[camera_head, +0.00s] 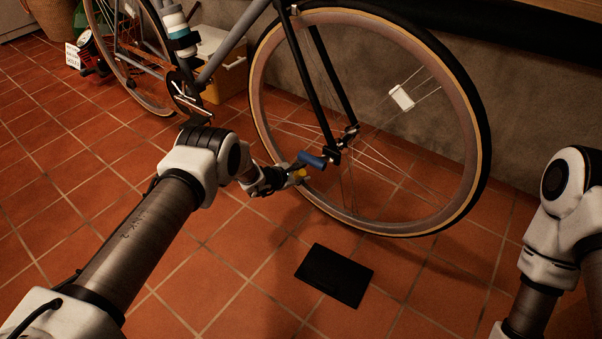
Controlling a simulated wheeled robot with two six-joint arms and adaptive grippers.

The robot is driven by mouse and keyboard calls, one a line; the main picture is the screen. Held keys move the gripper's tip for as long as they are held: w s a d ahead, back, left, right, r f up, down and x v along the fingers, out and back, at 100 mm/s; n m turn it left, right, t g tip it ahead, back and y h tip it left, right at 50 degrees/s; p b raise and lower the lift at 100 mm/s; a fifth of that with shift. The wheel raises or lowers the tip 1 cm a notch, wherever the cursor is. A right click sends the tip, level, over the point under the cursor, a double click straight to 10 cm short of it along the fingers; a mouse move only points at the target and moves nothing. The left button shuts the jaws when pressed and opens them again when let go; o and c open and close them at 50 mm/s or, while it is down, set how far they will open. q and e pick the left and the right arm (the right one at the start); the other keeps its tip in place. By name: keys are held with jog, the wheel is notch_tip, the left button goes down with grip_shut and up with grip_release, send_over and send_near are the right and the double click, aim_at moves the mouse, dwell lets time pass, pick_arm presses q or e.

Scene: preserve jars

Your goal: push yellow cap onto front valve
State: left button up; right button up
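The front wheel (468,197) of a bicycle stands upright on the tiles. My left gripper (292,178) reaches in from the left to the wheel's lower left rim. A small yellow piece, which looks like the yellow cap (299,173), shows at its fingertips, and the fingers appear shut on it. A blue cylinder (312,159) lies just above the yellow piece in the picture, and I cannot tell what it is fixed to. The front valve cannot be made out near the gripper. My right arm is at the right edge, and its gripper is out of view.
A flat black square (334,274) lies on the floor below the wheel. A white reflector (402,97) sits on the spokes. The rear wheel (128,60) and a yellow-and-white box (224,80) are behind left. A grey wall (520,120) stands close behind.

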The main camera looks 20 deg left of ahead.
pick_arm(q)
jog(key=o, duration=0.4)
jog(key=shift+f, duration=0.15)
jog(key=shift+o, duration=0.2)
jog(key=shift+a, duration=0.1)
jog(key=v, duration=1.2)
